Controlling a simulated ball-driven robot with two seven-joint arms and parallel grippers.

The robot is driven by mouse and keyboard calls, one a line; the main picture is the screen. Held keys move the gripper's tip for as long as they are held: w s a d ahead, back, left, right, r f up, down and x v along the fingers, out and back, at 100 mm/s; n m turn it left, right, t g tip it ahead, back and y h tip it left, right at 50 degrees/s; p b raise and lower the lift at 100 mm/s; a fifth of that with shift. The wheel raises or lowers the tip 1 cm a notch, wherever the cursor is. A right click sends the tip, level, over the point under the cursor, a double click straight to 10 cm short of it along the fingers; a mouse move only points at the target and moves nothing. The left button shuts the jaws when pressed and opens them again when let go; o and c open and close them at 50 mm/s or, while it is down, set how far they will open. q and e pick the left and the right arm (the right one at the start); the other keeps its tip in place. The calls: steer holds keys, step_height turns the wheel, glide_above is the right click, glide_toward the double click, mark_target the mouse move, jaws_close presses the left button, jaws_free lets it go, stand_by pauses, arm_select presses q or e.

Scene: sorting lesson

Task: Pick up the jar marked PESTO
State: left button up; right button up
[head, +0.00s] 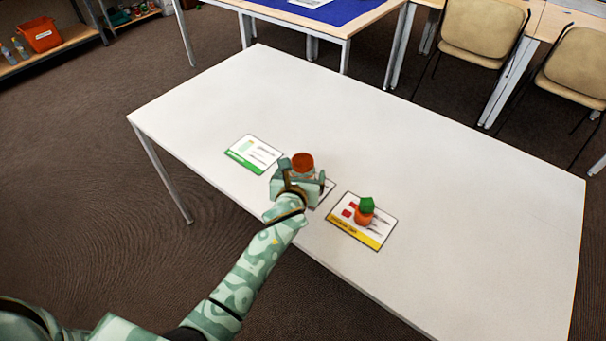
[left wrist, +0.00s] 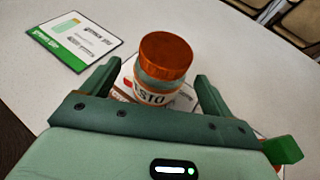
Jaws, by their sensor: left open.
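The jar (left wrist: 164,65) has an orange-brown lid and a white label on which the letters "STO" show in the left wrist view. In the head view its lid (head: 303,161) shows just beyond my left gripper (head: 301,176), which hides most of its body. The jar stands upright on a card (left wrist: 128,88) on the white table (head: 410,150). My left gripper (left wrist: 150,85) is open, with one finger on each side of the jar's near part. I cannot tell whether the fingers touch it. My right gripper is not in view.
A green-edged card (head: 253,154) lies to the left of the jar. A yellow-edged card (head: 345,236) lies to the right, with an orange item with a green top (head: 365,212) on it. The table's far and right parts are clear. Chairs (head: 483,32) stand beyond.

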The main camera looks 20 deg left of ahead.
mark_target(301, 175)
arm_select(q)
steer(key=b+x, duration=0.1)
steer(key=x, duration=0.2)
steer(key=shift+w+f, duration=0.1)
steer(key=shift+f, duration=0.15)
steer(key=shift+r, duration=0.15)
steer(key=c, duration=1.2)
steer(key=shift+o, duration=0.2)
